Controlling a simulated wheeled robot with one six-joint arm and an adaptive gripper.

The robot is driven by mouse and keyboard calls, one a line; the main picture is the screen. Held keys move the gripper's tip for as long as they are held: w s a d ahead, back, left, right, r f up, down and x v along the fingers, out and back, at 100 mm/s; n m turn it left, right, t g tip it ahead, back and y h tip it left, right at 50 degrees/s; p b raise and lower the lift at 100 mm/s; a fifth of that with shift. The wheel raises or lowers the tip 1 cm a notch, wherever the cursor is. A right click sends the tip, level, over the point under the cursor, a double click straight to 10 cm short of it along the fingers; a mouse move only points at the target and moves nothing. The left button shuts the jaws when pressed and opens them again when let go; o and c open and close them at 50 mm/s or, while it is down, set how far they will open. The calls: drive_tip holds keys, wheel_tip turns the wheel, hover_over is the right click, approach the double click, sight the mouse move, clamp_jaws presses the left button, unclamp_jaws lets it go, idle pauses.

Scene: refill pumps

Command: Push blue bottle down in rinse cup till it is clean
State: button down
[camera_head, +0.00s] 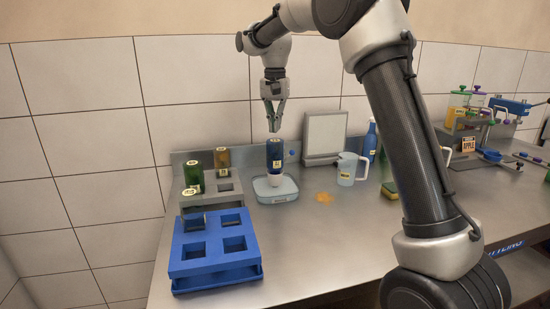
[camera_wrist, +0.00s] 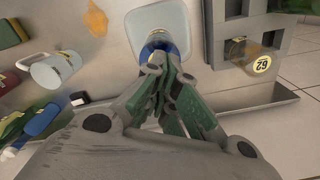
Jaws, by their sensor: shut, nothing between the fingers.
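The blue bottle (camera_head: 274,155) stands upside down, neck down, in the pale rinse cup (camera_head: 276,189) on the steel counter. It has a pale label and looks upright. My gripper (camera_head: 274,128) points down just above the bottle's upper end, with its fingers shut and nothing between them. In the wrist view, my gripper (camera_wrist: 163,80) covers most of the bottle (camera_wrist: 158,42), and the rinse cup's base (camera_wrist: 140,20) shows beyond it. I cannot tell whether the fingertips touch the bottle.
Left of the cup, a grey rack (camera_head: 225,187) holds a green bottle (camera_head: 194,170) and a brown one (camera_head: 222,158). A blue rack (camera_head: 213,245) stands in front. A pale mug (camera_head: 347,170), orange spill (camera_head: 325,197) and sponge (camera_head: 390,190) lie right.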

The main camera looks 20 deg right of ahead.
sight(275, 140)
drive_tip(key=shift+f, duration=2.55)
drive_tip(key=shift+r, duration=2.6)
wheel_tip(275, 140, up, 5)
